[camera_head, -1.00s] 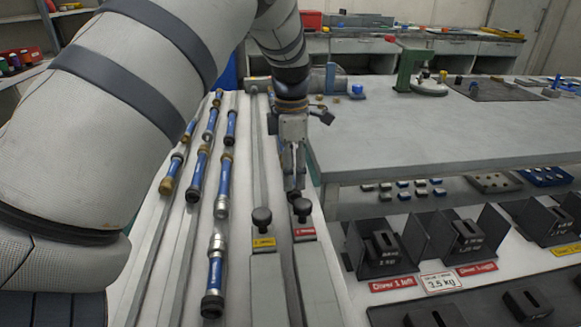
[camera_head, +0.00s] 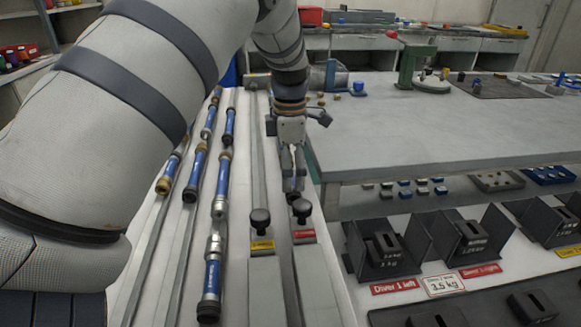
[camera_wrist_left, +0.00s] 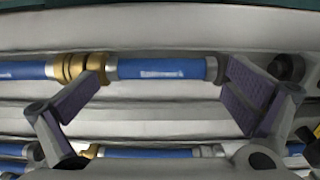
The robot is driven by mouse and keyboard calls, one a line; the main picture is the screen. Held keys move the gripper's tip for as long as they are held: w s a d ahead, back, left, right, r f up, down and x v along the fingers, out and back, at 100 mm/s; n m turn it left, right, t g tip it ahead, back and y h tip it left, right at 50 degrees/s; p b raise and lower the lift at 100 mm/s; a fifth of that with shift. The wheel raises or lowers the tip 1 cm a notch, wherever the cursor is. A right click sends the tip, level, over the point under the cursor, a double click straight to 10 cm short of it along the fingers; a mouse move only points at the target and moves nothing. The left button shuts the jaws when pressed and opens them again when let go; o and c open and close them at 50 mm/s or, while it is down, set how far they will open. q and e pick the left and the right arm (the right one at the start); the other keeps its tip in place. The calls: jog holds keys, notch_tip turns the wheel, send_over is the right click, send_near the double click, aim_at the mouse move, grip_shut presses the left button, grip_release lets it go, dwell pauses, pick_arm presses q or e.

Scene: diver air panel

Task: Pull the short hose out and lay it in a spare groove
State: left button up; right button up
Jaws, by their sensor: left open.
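Blue hoses with brass, grey and black end fittings lie lengthwise in the pale grooved panel (camera_head: 175,290); one is the front hose (camera_head: 212,275). I cannot tell which one is the short hose. My left gripper (camera_head: 293,185) is over the panel's right side, past the black knobs, and hides what is under it. In the left wrist view the gripper (camera_wrist_left: 168,92) is open, its fingers wide apart. A blue hose (camera_wrist_left: 160,69) with brass and grey end fittings runs across that view, its blue length between the fingertips. Contact is not clear. My right gripper is out of view.
Black knobs with a yellow label (camera_head: 260,220) and a red label (camera_head: 302,208) stand up on the panel. A grey workbench (camera_head: 420,130) stands to the right, with black weights (camera_head: 385,250) in holders below it. Bare grooves show between the hoses.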

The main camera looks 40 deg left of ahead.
pick_arm(q)
jog(key=shift+s+d+r, duration=0.1)
notch_tip(320, 180, up, 12)
jog(key=shift+r, duration=0.15)
dwell(0.4)
